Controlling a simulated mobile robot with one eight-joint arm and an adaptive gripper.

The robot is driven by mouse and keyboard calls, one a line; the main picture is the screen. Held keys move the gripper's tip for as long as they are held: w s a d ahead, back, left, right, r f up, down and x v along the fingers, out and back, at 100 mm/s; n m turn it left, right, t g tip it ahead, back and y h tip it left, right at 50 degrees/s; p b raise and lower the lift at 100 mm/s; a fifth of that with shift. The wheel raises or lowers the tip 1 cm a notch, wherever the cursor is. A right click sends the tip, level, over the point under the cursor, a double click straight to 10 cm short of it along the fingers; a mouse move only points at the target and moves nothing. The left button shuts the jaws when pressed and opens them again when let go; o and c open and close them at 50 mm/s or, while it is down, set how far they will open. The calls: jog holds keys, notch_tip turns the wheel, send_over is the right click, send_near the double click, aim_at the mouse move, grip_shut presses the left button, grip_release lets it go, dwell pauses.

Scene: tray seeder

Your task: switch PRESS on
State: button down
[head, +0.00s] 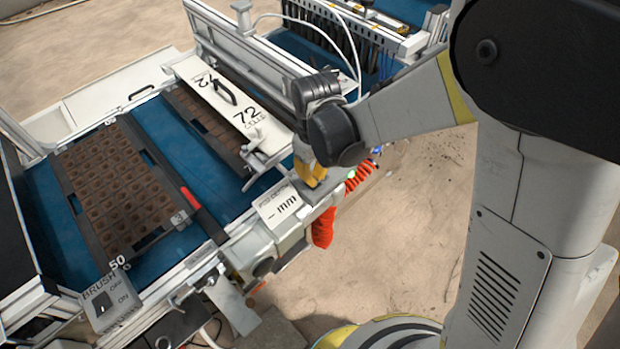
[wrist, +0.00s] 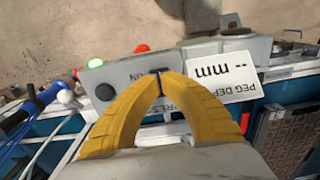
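The grey PRESS switch box (wrist: 115,76) is in the wrist view, its lettering upside down. "PRESS" and "ON" are partly covered by my fingers. A green light (wrist: 95,63) glows at its left end. My gripper (wrist: 158,76) has yellow fingers that arch together, their tips nearly meeting at the box face beside "ON". The switch lever is hidden or merges with the dark tips, so its position and any contact cannot be told. In the head view my gripper (head: 311,176) points down over the box, which is mostly hidden behind it.
A white "PEG DEPTH -- mm" display (head: 279,206) is close beside the gripper; it also shows in the wrist view (wrist: 222,74). A red coiled hose (head: 323,228) hangs by the edge. A BRUSH switch box (head: 113,298) and a brown seed tray (head: 117,185) lie left.

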jog(key=shift+r+p, duration=1.6)
jog(key=shift+r, duration=1.1)
jog(key=shift+d, duration=0.1)
jog(key=s+d+r+m+t+b, duration=0.2)
jog(key=s+d+r+m, duration=0.1)
jog(key=d, duration=0.4)
jog(key=s+d+r+m+t+b, duration=0.2)
jog(key=s+d+r+m+b, duration=0.1)
jog(key=d, duration=0.4)
jog(key=s+d+r+m+t+b, duration=0.2)
jog(key=s+d+m+t, duration=0.1)
jog(key=d, duration=0.4)
jog(key=shift+d+r+m, duration=0.3)
jog(key=shift+d+r, duration=0.05)
jog(key=shift+r, duration=0.05)
